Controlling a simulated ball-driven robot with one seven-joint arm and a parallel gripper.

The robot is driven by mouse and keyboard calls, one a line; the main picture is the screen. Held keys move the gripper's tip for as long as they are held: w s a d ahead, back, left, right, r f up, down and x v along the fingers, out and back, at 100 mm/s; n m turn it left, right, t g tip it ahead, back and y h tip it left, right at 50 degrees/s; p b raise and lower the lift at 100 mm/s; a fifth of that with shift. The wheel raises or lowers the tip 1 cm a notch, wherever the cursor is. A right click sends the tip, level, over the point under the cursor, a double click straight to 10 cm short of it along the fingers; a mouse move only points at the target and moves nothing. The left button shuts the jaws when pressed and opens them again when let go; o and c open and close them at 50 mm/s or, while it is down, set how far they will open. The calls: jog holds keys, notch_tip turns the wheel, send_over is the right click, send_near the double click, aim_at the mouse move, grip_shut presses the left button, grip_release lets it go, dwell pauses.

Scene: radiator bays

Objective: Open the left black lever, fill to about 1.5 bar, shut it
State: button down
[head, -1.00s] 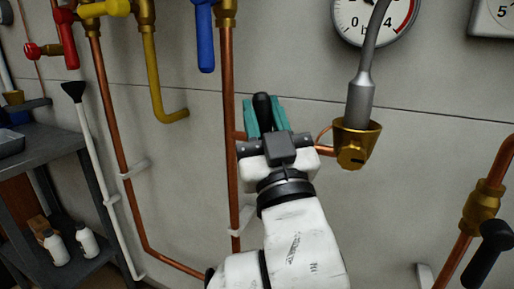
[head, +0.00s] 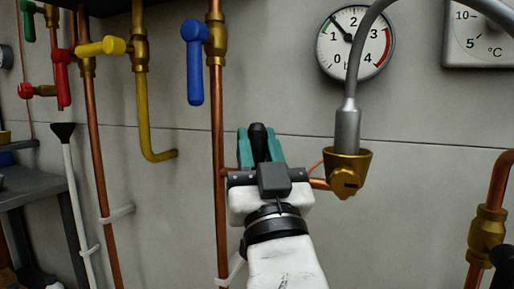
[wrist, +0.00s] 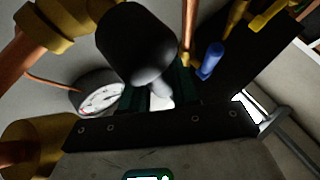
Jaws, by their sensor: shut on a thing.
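My gripper (head: 262,150) has its teal fingers shut on a black lever (head: 258,138), the left one of two black levers in the head view. The lever's dark rounded end also shows large in the wrist view (wrist: 138,45). My gripper hides most of the lever and its valve, so its angle to the pipe is hard to tell. The pressure gauge (head: 355,43) is above and right of my gripper. Its needle points up-left, between 1 and 2. A grey hose (head: 350,105) rises from a brass fitting (head: 346,178) right of my gripper.
The other black lever (head: 506,256) is at the right edge. Blue (head: 194,62), yellow (head: 104,46) and red (head: 62,80) levers are on pipes to the left. A thermometer (head: 483,33) is at upper right; a grey shelf (head: 28,190) is at left.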

jog(key=c, duration=0.9)
grip_release()
jog(key=shift+s, duration=0.1)
jog(key=shift+b+v, duration=0.7)
jog(key=shift+v, duration=4.65)
jog(key=shift+f, duration=0.1)
